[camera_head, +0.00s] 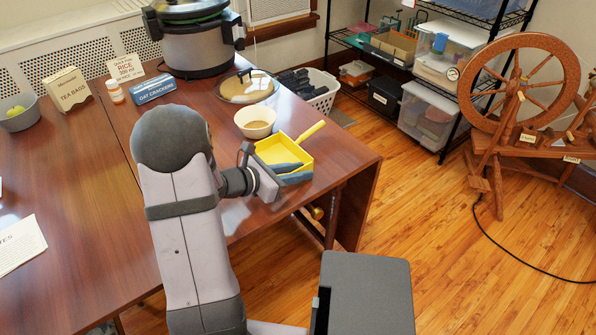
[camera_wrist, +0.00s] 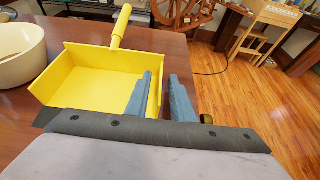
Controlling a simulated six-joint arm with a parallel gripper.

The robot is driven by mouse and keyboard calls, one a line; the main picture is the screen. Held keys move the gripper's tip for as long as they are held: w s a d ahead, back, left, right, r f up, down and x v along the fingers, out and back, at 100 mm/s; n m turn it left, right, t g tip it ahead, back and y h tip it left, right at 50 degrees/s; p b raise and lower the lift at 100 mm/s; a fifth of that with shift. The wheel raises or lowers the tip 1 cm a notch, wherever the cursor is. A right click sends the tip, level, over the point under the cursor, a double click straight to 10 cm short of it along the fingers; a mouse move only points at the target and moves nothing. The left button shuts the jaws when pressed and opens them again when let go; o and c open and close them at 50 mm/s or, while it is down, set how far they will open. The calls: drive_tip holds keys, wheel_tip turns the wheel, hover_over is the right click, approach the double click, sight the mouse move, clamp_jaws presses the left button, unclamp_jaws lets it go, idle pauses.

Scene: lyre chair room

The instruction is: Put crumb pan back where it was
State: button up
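The yellow crumb pan (camera_head: 290,146) sits at the right end of the wooden table, its handle pointing up and to the right. In the wrist view the pan (camera_wrist: 88,80) shows its open inside, with the handle (camera_wrist: 121,26) at the far side. My gripper (camera_head: 290,174) is at the pan's near side wall. In the wrist view my gripper (camera_wrist: 161,86) has its left blue finger inside the pan and its right finger outside. The wall passes between them, with a gap showing, so the fingers look open around it. The lower wall is partly hidden by the fingers.
A cream bowl (camera_head: 255,122) stands close to the pan's left. The table's right edge is close, with open floor (camera_head: 415,200) beyond.

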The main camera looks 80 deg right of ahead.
drive_tip(key=shift+r, duration=0.1)
drive_tip(key=shift+r, duration=0.15)
drive_tip(key=v, duration=1.1)
drive_tip(key=shift+w+p, duration=0.1)
drive_tip(key=shift+p, duration=0.3)
drive_tip(key=shift+w+a, duration=0.3)
drive_tip(key=shift+a, duration=0.1)
drive_tip(key=shift+w+a+r+p, duration=0.2)
drive_tip(key=shift+p, duration=0.1)
drive_tip(key=w+a+r+m+t+y+p, duration=0.3)
drive_tip(key=w+a+p, duration=0.2)
drive_tip(key=a, duration=0.8)
drive_tip(key=w+a+r+m+t+y+p, duration=0.3)
drive_tip(key=w+a+p, duration=0.3)
drive_tip(key=a, duration=0.8)
drive_tip(key=w+a+r+m+t+y+p, duration=0.3)
drive_tip(key=a+p, duration=0.4)
drive_tip(key=a, duration=0.6)
drive_tip(key=w+r, duration=0.1)
drive_tip(key=w, duration=0.1)
drive_tip(key=shift+w+a, duration=0.35)
drive_tip(key=shift+a, duration=0.05)
